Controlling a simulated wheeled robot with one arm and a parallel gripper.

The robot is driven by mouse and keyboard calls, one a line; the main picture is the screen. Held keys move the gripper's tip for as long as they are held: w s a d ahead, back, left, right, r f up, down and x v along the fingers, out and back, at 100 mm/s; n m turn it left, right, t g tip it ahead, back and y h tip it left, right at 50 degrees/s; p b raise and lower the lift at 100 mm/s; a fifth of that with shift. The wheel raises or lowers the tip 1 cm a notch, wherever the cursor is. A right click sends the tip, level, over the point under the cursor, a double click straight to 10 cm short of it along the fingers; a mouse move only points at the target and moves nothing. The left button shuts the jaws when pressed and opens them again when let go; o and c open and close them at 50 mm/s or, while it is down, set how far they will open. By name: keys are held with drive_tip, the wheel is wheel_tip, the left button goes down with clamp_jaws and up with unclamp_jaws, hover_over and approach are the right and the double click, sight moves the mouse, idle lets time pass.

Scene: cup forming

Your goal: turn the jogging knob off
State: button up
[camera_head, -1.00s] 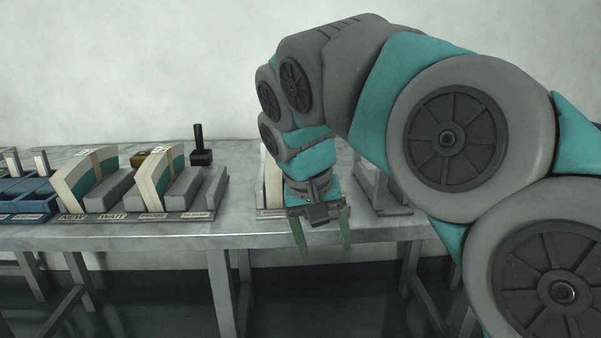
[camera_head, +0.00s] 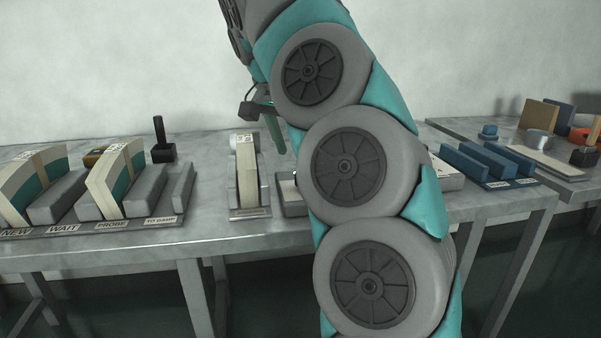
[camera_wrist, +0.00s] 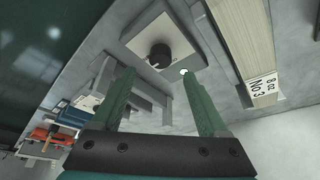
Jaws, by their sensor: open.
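The jogging knob (camera_wrist: 159,55) is a round dark knob on a light square plate (camera_wrist: 176,36), seen near the top of the wrist view. My gripper (camera_wrist: 157,80) is open and empty, with its two green fingers spread on either side below the knob in that view, apart from it. A small pale round spot lies beside the right fingertip. In the head view one green finger of my gripper (camera_head: 275,135) shows above the table.
A cream block labelled "8 oz No 3" (camera_wrist: 243,45) stands close right of the knob plate; it also shows in the head view (camera_head: 247,175). Stacked sleeves (camera_head: 110,185) and a black upright lever (camera_head: 160,140) stand left. Blue blocks (camera_head: 485,160) lie right.

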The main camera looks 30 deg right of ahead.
drive_tip(key=shift+x, duration=3.4)
drive_tip(key=shift+a, duration=0.1)
clamp_jaws()
